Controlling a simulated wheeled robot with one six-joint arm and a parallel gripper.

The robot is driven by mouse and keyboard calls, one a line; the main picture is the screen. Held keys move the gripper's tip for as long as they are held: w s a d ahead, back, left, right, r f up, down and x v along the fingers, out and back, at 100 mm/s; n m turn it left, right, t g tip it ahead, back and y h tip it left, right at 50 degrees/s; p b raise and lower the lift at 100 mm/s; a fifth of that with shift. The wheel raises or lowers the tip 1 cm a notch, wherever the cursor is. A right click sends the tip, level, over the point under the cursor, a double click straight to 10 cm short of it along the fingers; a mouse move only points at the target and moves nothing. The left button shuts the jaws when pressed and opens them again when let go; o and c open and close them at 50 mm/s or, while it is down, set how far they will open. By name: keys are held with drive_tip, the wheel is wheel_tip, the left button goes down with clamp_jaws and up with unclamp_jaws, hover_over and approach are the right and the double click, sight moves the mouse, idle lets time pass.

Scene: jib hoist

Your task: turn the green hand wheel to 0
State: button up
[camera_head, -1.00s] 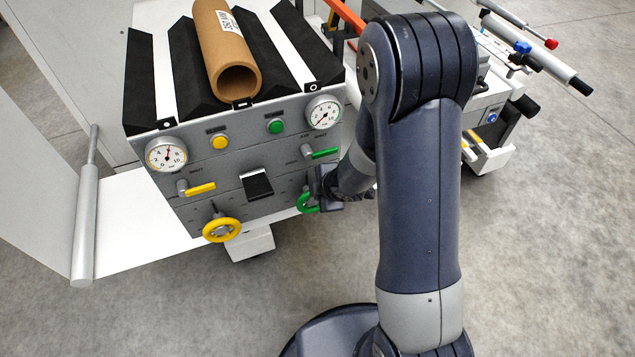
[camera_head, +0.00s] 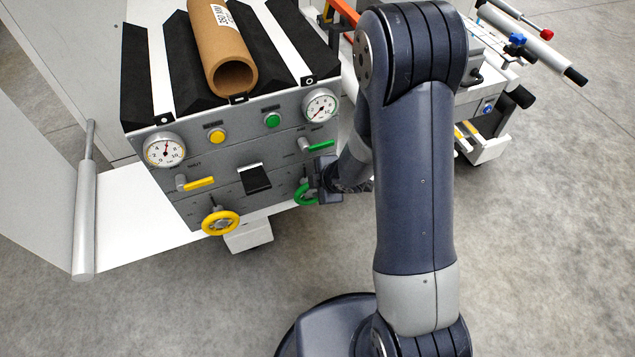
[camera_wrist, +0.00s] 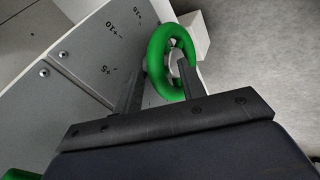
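The green hand wheel (camera_head: 304,194) is at the lower right of the grey panel (camera_head: 232,172). In the wrist view the wheel (camera_wrist: 158,62) is an open ring around a pale hub. My gripper (camera_wrist: 162,72) is at the wheel with its two fingers apart. One finger is left of the rim and the other overlaps the ring's opening. Gaps seem to remain, and contact is not clear. In the head view my gripper (camera_head: 318,180) is partly hidden by my arm. Scale marks with 5 and 10 show beside the wheel; no 0 is readable.
A yellow hand wheel (camera_head: 220,223) is at the panel's lower left. A green lever (camera_head: 319,146) is just above the green wheel. A yellow lever (camera_head: 198,183), two gauges and two buttons share the panel. A cardboard tube (camera_head: 221,45) lies on top. Floor in front is open.

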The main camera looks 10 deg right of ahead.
drive_tip(key=p+v, duration=0.5)
drive_tip(key=v, duration=0.6)
drive_tip(key=shift+f, duration=0.25)
drive_tip(key=b+x, duration=0.5)
drive_tip(key=x, duration=0.6)
drive_tip(key=shift+r, duration=0.1)
drive_tip(key=shift+a+r+b, duration=0.1)
drive_tip(key=shift+r+b, duration=0.05)
drive_tip(key=shift+b, duration=0.25)
drive_tip(key=shift+r+p, duration=0.15)
drive_tip(key=shift+p, duration=0.25)
